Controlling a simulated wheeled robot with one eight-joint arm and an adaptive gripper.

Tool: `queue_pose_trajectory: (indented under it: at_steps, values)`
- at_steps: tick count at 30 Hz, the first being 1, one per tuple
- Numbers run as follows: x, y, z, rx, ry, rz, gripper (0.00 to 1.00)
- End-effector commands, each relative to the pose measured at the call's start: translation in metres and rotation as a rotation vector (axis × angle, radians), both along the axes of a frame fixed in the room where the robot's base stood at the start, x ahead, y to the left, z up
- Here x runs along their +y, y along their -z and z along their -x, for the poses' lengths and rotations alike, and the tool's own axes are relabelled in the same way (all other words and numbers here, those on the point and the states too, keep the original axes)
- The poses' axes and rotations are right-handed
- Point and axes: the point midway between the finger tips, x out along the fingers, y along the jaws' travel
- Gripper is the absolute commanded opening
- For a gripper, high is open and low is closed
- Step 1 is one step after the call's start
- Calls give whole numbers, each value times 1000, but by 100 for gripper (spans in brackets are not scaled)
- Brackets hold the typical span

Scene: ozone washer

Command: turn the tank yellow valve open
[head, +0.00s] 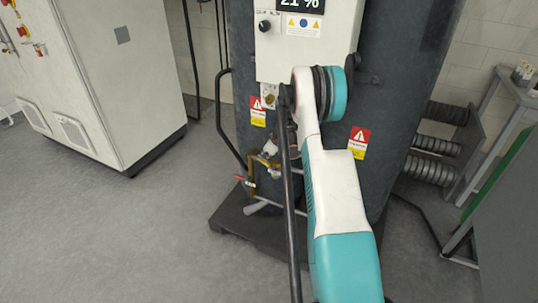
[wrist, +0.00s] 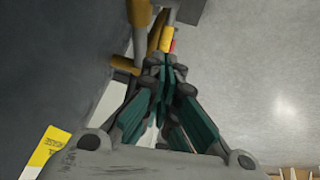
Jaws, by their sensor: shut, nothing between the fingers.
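The dark tank (head: 390,100) stands in the middle of the head view. Brass-yellow pipework (head: 253,165) with a small red handle (head: 238,177) and a yellow piece (head: 250,184) sits low on its front left. In the wrist view, a yellow piece (wrist: 166,39), which looks like the valve handle, lies just beyond my fingertips, beside yellow pipework (wrist: 125,64). My gripper (wrist: 167,66) is shut and empty, its tips close to that yellow piece. I cannot tell whether they touch. In the head view my arm hides much of the gripper.
A white control box (head: 300,50) is mounted on the tank above the pipework. A white cabinet (head: 100,80) stands at the left. Dark coiled hoses (head: 435,145) and a grey table (head: 515,95) are at the right. The floor (head: 120,230) at the front left is clear.

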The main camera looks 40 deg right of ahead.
Motion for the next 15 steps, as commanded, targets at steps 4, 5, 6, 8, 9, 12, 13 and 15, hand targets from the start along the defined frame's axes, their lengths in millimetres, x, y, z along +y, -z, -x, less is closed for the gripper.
queue_pose_trajectory:
  at_steps: [4,5,6,8,9,12,13,15]
  values:
    - [0,13,-8,0,-1,1,0]
    - [0,14,-8,0,-1,1,0]
    - [0,15,-9,0,-1,1,0]
    - [0,16,-10,0,-1,1,0]
    - [0,16,-10,0,-1,1,0]
    - [0,16,-10,0,0,0,0]
    - [0,16,-10,0,0,0,0]
    - [0,16,-10,0,0,0,0]
